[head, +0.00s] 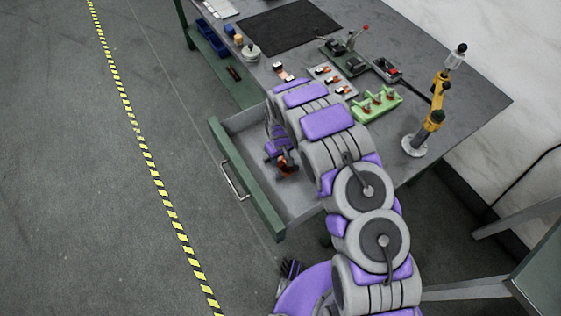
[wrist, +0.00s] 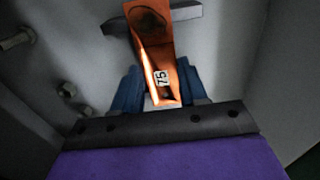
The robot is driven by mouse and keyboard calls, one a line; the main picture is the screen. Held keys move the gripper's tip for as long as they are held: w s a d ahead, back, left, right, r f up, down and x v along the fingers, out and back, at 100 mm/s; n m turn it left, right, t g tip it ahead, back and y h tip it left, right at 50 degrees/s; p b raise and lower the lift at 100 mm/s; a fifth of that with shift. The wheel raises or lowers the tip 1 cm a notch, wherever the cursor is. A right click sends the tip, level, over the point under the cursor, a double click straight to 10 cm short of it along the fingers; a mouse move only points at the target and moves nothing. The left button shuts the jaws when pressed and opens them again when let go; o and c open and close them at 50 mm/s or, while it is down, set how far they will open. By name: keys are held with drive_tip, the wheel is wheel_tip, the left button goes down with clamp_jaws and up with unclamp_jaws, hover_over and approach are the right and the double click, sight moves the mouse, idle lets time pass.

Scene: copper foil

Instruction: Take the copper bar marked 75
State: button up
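The copper bar marked 75 (wrist: 152,55) is in the wrist view, its white label facing the camera and its far end toward the top of the picture. My gripper (wrist: 162,88) has its blue fingers on both sides of the bar's near end, and they look closed against it. In the head view my gripper (head: 281,152) is in or just above the open drawer (head: 239,127), with an orange-copper piece (head: 287,167) at its tip. The bar's number cannot be read in the head view. Whether the bar touches the drawer floor is unclear.
The drawer's green front (head: 245,180) and grey walls stand close around my gripper. Above is the grey workbench (head: 455,100), with a green fixture (head: 376,104), a yellow-black tool stand (head: 428,130) and a black mat (head: 290,28). Open floor lies to the left.

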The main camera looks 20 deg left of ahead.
drive_tip(key=c, duration=0.7)
drive_tip(key=shift+o, duration=0.2)
drive_tip(key=shift+r, duration=0.1)
